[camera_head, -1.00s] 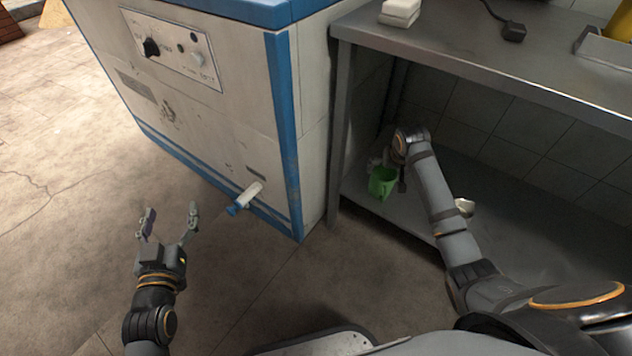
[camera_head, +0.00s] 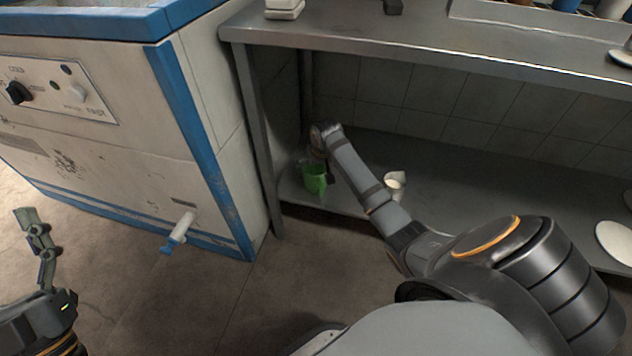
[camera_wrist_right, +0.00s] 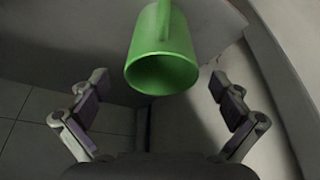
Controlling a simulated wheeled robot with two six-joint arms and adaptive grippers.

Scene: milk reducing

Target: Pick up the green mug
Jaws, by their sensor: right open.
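The green mug (camera_head: 315,180) stands on the lower shelf of the metal table, near its left front corner. In the right wrist view the mug (camera_wrist_right: 160,38) is at top centre, its open rim towards the camera and its handle pointing up. My right gripper (camera_wrist_right: 162,100) is open, its two fingers spread to either side of the mug's rim, with gaps on both sides. In the head view the right gripper (camera_head: 310,160) is small and partly hidden beside the mug.
The metal table's top (camera_head: 400,35) overhangs the shelf, and its front left leg (camera_head: 258,150) stands left of the mug. A white cup (camera_head: 394,184) stands on the shelf right of my arm. A white plate (camera_head: 615,242) lies farther right. A blue-and-white cabinet (camera_head: 110,150) stands left.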

